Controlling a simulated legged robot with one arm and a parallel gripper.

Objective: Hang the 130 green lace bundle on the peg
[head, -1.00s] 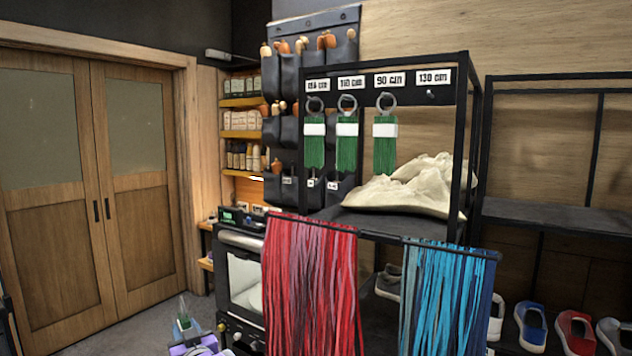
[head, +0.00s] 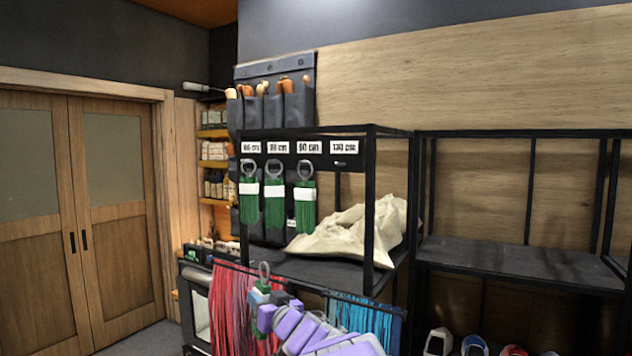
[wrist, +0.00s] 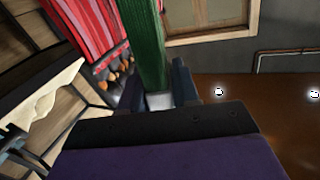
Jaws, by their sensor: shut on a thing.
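A green lace bundle (wrist: 143,40) is held between my gripper's fingers in the wrist view. Its metal ring (head: 264,269) points up in the head view, in front of the red laces. My gripper (head: 264,300) is shut on it, low in front of the rack. The peg (head: 340,163) under the "130 cm" label (head: 344,147) is bare. It is above and to the right of the held bundle. Three other green bundles hang by rings on the pegs to its left, the nearest being the 90 cm bundle (head: 305,203). My fingers hide part of the held bundle.
Red laces (head: 228,310) and blue laces (head: 365,320) hang from the front rail, with my arm before them. A cream cloth heap (head: 350,235) lies on the rack shelf, behind a black upright post (head: 369,215). An empty shelf (head: 510,262) stands at right.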

